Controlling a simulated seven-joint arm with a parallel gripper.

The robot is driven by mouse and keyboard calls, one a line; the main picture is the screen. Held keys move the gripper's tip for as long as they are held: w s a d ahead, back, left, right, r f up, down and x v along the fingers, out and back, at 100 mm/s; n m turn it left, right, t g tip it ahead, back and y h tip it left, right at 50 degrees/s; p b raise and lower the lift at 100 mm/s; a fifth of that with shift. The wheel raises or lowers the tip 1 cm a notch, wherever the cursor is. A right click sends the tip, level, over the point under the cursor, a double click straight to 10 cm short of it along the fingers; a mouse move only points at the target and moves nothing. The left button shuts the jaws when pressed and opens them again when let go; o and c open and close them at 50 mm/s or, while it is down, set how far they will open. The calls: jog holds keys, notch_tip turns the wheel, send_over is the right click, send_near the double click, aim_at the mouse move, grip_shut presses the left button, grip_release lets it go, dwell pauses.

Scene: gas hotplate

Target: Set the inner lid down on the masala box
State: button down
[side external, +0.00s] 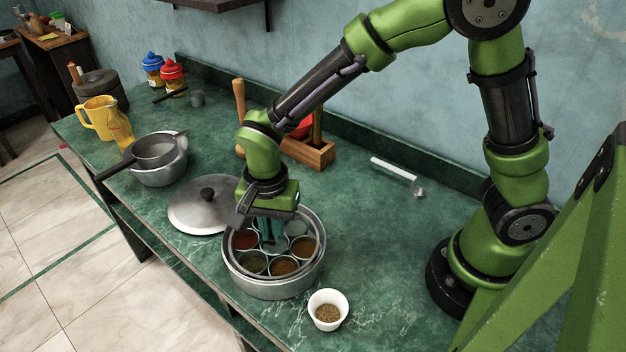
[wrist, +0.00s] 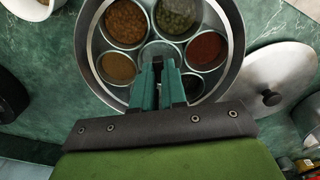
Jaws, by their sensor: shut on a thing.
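The masala box (side external: 270,289) is a round steel box on the counter, holding several small cups of spices. It also shows in the wrist view (wrist: 84,42). My gripper (side external: 269,246) points down over its middle, and in the wrist view its fingers (wrist: 160,64) are close together at the centre. They are shut on the inner lid (wrist: 159,50), which seems to be a clear disc with a thin rim. The spice cups show through it. I cannot tell whether the lid touches the box or hangs just above it.
A steel lid with a black knob (side external: 196,212) lies left of the box. A white bowl of spice (side external: 327,311) stands in front on the right. A wooden holder (side external: 309,153) stands behind. The counter to the right is mostly clear, apart from a white-handled tool (side external: 393,169).

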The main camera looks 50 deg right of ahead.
jog(key=shift+f, duration=0.1)
jog(key=c, duration=1.1)
grip_release()
jog(key=shift+r, duration=3.05)
